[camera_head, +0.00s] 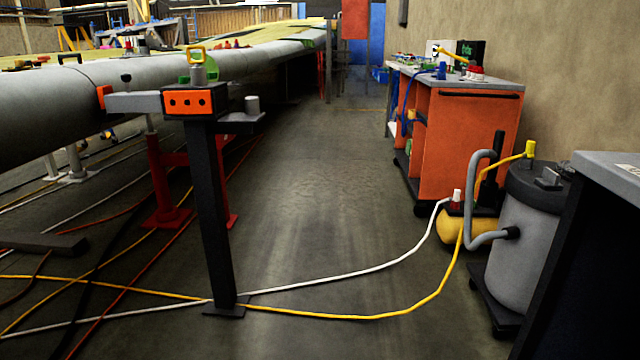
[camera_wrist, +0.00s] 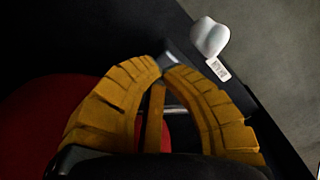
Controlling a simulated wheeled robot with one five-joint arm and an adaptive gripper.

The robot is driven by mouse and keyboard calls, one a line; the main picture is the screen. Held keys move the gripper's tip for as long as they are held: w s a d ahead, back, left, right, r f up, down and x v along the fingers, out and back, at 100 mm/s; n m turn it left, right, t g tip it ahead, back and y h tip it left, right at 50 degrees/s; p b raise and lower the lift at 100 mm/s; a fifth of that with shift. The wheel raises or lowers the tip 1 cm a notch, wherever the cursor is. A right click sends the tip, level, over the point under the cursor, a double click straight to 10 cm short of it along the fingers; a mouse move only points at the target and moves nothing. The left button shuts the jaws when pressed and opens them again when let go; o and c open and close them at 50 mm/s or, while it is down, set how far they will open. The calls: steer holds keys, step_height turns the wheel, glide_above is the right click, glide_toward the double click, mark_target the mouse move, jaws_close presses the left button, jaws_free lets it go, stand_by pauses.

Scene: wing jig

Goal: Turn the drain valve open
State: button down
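My gripper (camera_wrist: 163,66) shows in the wrist view as two ribbed yellow fingers that arch in and come close together at the tips. A small grey piece (camera_wrist: 172,62) is at the tips; I cannot tell whether they grip it. A narrow yellow bar (camera_wrist: 154,118) and a thin metal rod show between the fingers. I cannot tell whether either belongs to the drain valve. A white lobed object (camera_wrist: 209,37) with a small label (camera_wrist: 218,69) lies beyond the tips to the right. No drain valve can be made out for certain, and my gripper is outside the head view.
A red rounded surface (camera_wrist: 40,125) is left of the fingers. An orange cart (camera_head: 465,145), a yellow tank (camera_head: 458,228) and a grey canister (camera_head: 530,240) line the right.

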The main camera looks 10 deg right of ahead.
steer(key=shift+s+d, duration=0.6)
steer(key=shift+d, duration=0.2)
stand_by(0.4)
steer(key=shift+s, duration=0.15)
stand_by(0.3)
steer(key=shift+s+a, duration=0.2)
steer(key=shift+s, duration=0.05)
step_height(320, 180, up, 6)
steer(key=p, duration=0.3)
steer(key=shift+p, duration=0.4)
